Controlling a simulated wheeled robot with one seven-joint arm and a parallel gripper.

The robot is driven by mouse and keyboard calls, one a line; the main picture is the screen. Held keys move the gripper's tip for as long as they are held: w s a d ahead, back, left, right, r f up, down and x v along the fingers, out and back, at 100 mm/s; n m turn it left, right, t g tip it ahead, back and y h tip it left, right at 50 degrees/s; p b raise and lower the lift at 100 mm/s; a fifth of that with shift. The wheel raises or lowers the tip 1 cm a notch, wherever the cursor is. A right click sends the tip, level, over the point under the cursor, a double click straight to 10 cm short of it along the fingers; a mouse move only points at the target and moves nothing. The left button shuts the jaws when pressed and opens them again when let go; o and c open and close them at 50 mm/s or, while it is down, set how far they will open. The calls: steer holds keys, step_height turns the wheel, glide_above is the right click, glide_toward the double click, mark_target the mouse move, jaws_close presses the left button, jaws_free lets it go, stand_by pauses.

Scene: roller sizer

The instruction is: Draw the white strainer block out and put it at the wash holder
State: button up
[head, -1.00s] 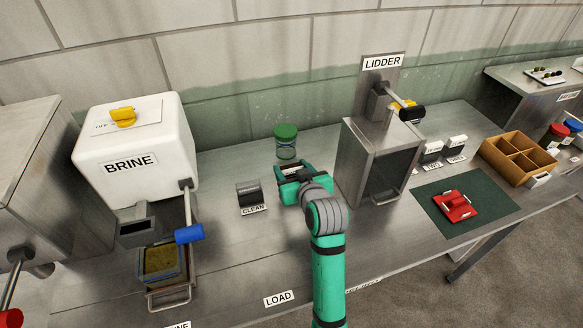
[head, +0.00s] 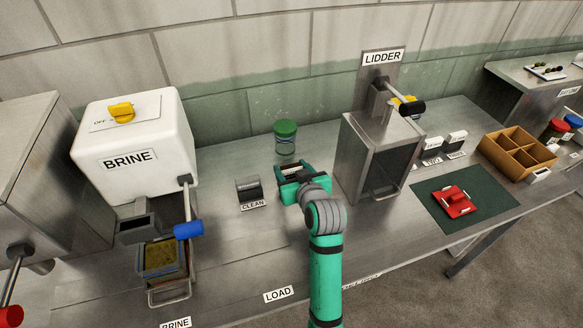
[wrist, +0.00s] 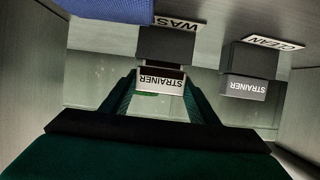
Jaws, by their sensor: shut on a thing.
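The white strainer block (wrist: 160,79), its pale face lettered STRAINER, is between the fingers of my gripper (head: 292,170); the gripper is shut on it. In the wrist view the block appears upside down, right against the dark wash holder (wrist: 166,44), whose WASH label (wrist: 174,23) shows beyond. I cannot tell whether the block is seated in the holder or just in front of it. In the head view my gripper hides most of the block and the wash holder. A darker grey strainer block (wrist: 247,88) sits at the clean holder (head: 249,190) beside it.
A green-lidded jar (head: 286,137) stands just behind my gripper. The metal lidder (head: 366,150) rises close on the right. The white brine tank (head: 135,150) with a blue-handled lever (head: 188,230) is at left. A blue patch (wrist: 110,10) crosses the wrist view's top edge.

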steer(key=shift+f, duration=0.4)
steer(key=o, duration=1.1)
steer(key=shift+d, duration=0.1)
steer(key=shift+s, duration=0.1)
steer(key=v, duration=1)
steer(key=shift+s+r, duration=0.25)
steer(key=shift+s, duration=0.1)
